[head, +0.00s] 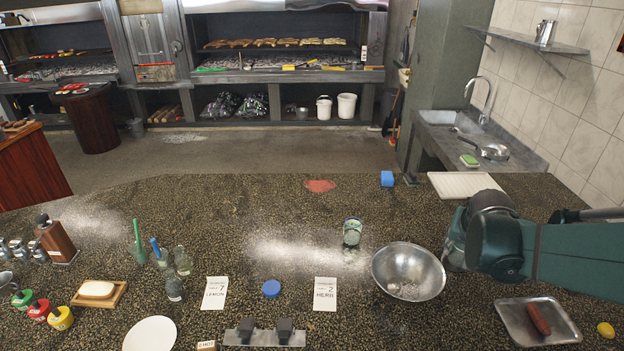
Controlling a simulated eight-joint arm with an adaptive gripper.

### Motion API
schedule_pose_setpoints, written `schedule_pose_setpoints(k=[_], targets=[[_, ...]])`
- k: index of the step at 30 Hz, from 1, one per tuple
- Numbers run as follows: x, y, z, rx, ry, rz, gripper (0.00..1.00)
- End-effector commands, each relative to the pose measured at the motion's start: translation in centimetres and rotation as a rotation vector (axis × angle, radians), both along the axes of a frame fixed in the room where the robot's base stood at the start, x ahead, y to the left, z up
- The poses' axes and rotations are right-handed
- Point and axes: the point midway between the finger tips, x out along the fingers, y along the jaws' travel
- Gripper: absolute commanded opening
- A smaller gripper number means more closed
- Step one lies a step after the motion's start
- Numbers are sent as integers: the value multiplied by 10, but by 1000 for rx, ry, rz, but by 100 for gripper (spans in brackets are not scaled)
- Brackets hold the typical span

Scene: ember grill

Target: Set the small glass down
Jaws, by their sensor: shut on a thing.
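My gripper (455,246) is at the right, low over the counter and just right of the steel bowl. My own arm covers most of it, and its fingertips are hidden. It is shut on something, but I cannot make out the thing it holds. A small greenish glass (352,232) stands upright on the speckled counter (250,215), left of and behind the bowl, apart from my gripper. Other small clear glass vessels (182,261) stand at the left, one of them in front (174,289).
The steel bowl (408,272) is close beside my gripper. The counter's back middle is largely clear.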

Motion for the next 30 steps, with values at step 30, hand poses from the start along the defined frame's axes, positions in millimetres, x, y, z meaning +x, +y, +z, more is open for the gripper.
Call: schedule_pose_setpoints(k=[30], targets=[[165,331,1,-1,-1,948,20]])
